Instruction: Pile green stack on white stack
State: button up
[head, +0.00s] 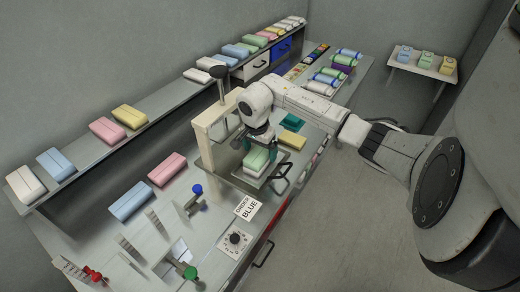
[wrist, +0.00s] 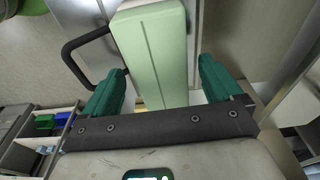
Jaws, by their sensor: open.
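The green stack (head: 258,157) lies on top of the white stack (head: 253,170) on the tray of the wrapper frame, seen in the head view. In the wrist view the green stack (wrist: 155,50) runs between my two teal fingers, with pale white surface showing beside and below it. My gripper (head: 258,146) is right over the green stack, fingers pointing down. In the wrist view my gripper (wrist: 162,78) is open, with a gap on each side of the green stack. The white stack is mostly hidden under the green one.
A beige post frame (head: 208,150) stands close left of my gripper. A black handle (head: 281,178) sticks out beside the tray. Pink (head: 167,170) and blue (head: 131,201) stacks lie on the bench, left.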

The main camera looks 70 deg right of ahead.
notch_tip(320, 180, up, 11)
jog(key=a+b, duration=0.1)
jog(key=shift+w+a+f+b, duration=0.15)
jog(key=shift+a+b, duration=0.15)
jog(key=shift+b, duration=0.1)
dwell(0.6)
